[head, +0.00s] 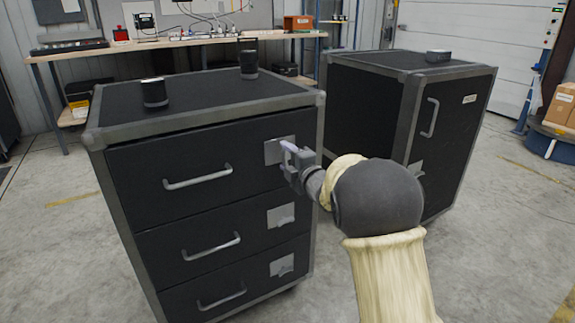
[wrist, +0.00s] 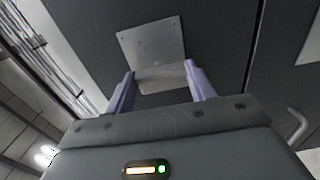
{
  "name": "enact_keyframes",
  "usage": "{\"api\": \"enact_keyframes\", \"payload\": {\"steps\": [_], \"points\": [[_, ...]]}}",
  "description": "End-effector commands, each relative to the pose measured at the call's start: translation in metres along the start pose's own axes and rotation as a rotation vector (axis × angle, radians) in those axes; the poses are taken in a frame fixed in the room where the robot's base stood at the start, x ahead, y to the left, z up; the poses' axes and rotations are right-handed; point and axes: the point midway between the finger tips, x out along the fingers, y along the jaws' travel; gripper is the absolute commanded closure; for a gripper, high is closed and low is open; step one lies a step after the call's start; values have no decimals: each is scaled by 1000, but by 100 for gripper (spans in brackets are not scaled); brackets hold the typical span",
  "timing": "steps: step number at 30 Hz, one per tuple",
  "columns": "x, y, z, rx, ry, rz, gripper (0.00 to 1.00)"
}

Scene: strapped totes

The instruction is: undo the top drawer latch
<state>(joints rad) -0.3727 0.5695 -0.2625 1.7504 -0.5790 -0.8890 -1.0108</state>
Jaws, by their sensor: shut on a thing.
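The black drawer cabinet (head: 105,190) stands at the left in the head view, with three drawers, each with a bar handle and a latch plate. The top drawer (head: 140,205) is closed. Its latch plate (head: 272,152) is at the right end of the drawer front, and shows large in the wrist view (wrist: 152,42). My gripper (wrist: 161,88) is at this plate, with its pale purple fingers on both sides of the grey latch piece (wrist: 160,75). It is shut on this piece. In the head view my gripper (head: 290,150) partly hides the latch.
A second black cabinet (head: 365,110) with a door stands close at the right. A workbench (head: 180,42) is behind. The floor in front is clear.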

Motion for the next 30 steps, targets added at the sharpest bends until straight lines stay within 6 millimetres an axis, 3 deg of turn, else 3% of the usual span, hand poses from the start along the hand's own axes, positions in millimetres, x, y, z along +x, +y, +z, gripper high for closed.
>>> {"api": "enact_keyframes", "payload": {"steps": [15, 16, 19, 30], "points": [[0, -2, 0, -31, 1, -4, 68], [0, -2, 0, -31, 1, -4, 44], [0, -2, 0, -30, 1, -3, 24], [-2, 0, 0, -29, 0, -1, 24]]}}
